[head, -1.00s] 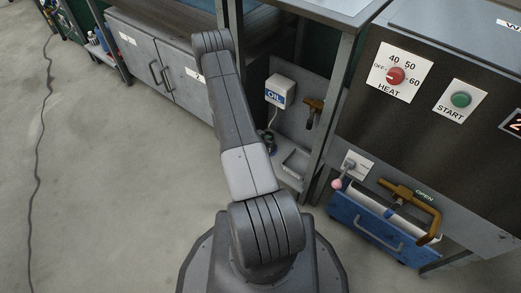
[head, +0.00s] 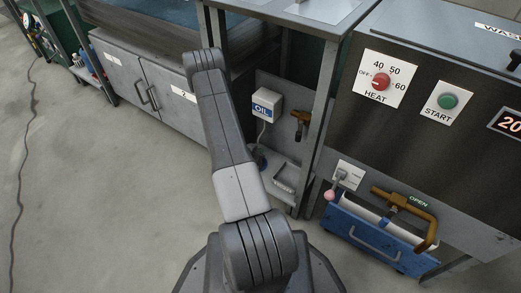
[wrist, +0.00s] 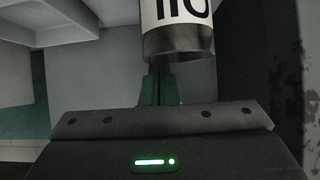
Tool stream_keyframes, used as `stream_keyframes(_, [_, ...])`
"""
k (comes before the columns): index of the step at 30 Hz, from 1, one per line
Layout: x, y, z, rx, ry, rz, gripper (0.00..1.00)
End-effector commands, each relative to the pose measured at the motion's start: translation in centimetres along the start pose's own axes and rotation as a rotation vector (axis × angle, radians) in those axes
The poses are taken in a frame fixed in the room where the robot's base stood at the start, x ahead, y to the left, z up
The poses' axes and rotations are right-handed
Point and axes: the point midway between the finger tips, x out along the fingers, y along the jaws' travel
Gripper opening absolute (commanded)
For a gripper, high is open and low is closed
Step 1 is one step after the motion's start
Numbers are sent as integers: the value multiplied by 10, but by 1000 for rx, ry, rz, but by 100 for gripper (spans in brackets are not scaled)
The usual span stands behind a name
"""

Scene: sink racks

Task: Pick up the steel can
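A can (wrist: 178,30) with a white label, large black lettering and a bare grey steel band stands out at the top of the wrist view, its top cut off by the frame edge. The lettering is cut off and looks upside down. My gripper (wrist: 158,68) shows dark green fingers close together just below and a little left of the can's band. The fingers look shut with nothing between them. In the head view my arm reaches away toward the cabinets; the gripper and the can do not show there.
Grey cabinets (head: 150,88) stand behind my arm. Right of it, an oil box (head: 266,103) and a brown valve (head: 300,124) sit under a counter. The floor (head: 80,200) at left is clear except for a cable.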

Motion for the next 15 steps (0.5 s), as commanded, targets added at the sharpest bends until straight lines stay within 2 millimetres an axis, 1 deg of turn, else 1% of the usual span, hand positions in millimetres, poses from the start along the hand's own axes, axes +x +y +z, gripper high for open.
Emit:
stream_keyframes(1, [-10, 2, 15, -13, -19, 1, 0])
stream_keyframes(6, [-35, 4, 33, -11, -19, 3, 0])
stream_keyframes(10, [-44, 4, 38, -9, -19, 5, 0])
stream_keyframes(15, [-45, 5, 39, -7, -19, 7, 0])
